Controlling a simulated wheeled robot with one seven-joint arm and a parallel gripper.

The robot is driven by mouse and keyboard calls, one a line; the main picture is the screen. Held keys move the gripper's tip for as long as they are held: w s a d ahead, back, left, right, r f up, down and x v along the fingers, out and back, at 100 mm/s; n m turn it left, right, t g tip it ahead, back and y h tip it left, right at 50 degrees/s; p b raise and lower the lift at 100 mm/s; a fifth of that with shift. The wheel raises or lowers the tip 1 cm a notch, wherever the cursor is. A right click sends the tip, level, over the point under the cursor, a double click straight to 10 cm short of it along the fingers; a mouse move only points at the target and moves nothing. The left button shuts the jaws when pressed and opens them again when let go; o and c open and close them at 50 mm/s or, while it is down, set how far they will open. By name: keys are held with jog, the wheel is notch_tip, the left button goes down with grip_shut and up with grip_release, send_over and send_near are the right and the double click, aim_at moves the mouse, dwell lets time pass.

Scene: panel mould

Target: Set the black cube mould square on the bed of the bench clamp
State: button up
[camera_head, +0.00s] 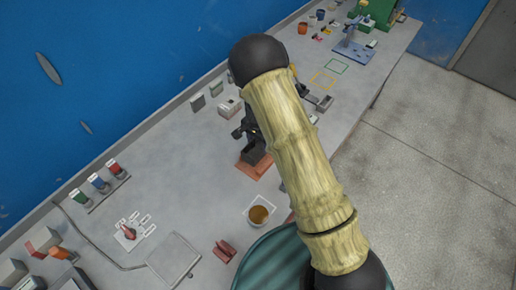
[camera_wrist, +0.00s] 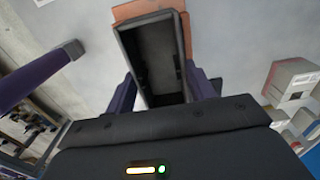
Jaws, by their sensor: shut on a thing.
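The black cube mould (camera_wrist: 128,50) is an open-topped dark box, seen from above between my fingers in the wrist view. My gripper (camera_wrist: 162,90) is shut on it, with one finger along each side. I cannot tell whether the mould touches the mat. A blue device with a flat base (camera_head: 352,53) stands far along the bench; it may be the bench clamp.
A grey device (camera_head: 321,102) sits right of my arm, partly hidden. A cup of brown material (camera_head: 259,214) stands near the front edge.

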aim_at(258, 151)
jog(key=shift+f+p, duration=0.65)
jog(key=shift+f, duration=1.4)
jog(key=shift+f, duration=0.15)
jog(key=o, duration=1.3)
notch_tip(258, 151, up, 12)
jog(key=b, duration=0.3)
jog(key=shift+b, duration=0.4)
jog(key=shift+r, duration=0.2)
